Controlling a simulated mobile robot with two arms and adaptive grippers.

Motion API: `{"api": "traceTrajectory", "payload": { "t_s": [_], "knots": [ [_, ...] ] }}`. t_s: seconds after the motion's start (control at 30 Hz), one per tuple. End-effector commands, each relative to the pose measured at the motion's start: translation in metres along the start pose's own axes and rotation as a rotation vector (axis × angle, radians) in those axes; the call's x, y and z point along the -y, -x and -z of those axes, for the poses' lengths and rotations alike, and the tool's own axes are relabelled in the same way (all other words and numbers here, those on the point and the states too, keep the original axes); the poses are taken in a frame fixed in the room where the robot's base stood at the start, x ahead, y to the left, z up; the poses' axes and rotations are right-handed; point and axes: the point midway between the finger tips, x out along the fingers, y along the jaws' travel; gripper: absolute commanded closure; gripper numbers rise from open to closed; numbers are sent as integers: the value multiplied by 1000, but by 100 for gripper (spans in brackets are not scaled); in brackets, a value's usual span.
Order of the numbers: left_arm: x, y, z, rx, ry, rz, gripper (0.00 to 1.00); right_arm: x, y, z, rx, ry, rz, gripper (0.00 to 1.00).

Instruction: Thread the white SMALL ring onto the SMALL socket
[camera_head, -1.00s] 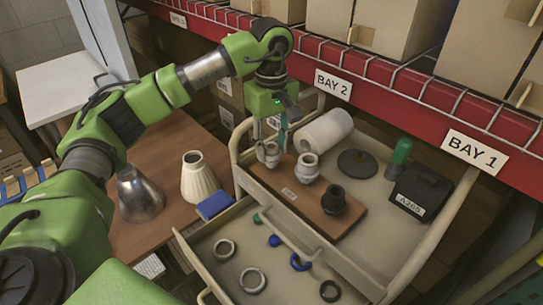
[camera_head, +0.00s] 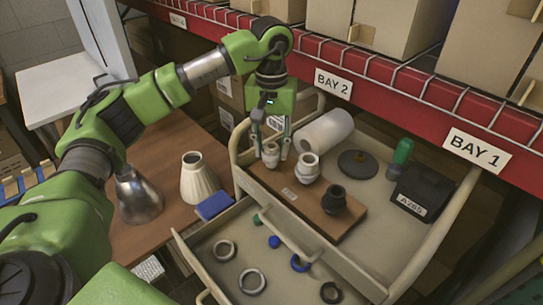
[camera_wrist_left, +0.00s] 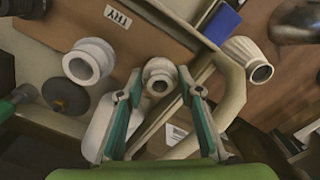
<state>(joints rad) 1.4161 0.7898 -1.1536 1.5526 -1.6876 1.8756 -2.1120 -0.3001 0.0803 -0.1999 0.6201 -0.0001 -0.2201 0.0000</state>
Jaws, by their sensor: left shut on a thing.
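The SMALL socket (camera_head: 270,159) is a pale, upright fitting at the left end of the brown board (camera_head: 290,196). My left gripper (camera_head: 272,152) points down over it, one finger on each side. In the left wrist view my gripper (camera_wrist_left: 160,80) is shut on a pale round piece (camera_wrist_left: 159,65) at the socket's top, which I take to be the white SMALL ring. Ring and socket are both pale, so their border and how far the ring sits down are unclear. My right gripper is in neither view.
A larger white socket (camera_head: 308,168) and a black socket (camera_head: 334,199) stand along the board. A white roll (camera_head: 325,131) lies behind. The open drawer (camera_head: 205,272) in front holds loose rings, including a pale one (camera_head: 252,281). A cream vase-like shade (camera_head: 197,181) stands left.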

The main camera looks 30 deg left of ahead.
Motion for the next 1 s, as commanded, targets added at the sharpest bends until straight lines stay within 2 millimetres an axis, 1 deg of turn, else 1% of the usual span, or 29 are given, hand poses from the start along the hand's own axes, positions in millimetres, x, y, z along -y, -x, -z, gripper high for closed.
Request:
{"api": "traceTrajectory", "payload": {
  "t_s": [0.1,0.2,0.3,0.57,0.67,0.7,0.73,0.8,1.0],
  "knots": [
    [0,-1,0,1,-137,0,96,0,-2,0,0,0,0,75],
    [0,-1,0,1,-213,1,96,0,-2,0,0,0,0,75],
    [0,-1,0,1,-242,1,96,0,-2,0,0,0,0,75],
    [0,-1,0,1,-248,1,96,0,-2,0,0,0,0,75],
    [0,-1,0,1,-311,1,96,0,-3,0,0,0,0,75],
    [0,-1,0,1,-357,1,96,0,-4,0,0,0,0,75],
    [0,-1,0,1,-364,1,62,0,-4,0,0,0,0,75],
    [0,-1,0,1,-359,1,47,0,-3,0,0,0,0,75],
    [0,-1,0,0,-357,2,47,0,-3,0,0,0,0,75]
  ]
}}
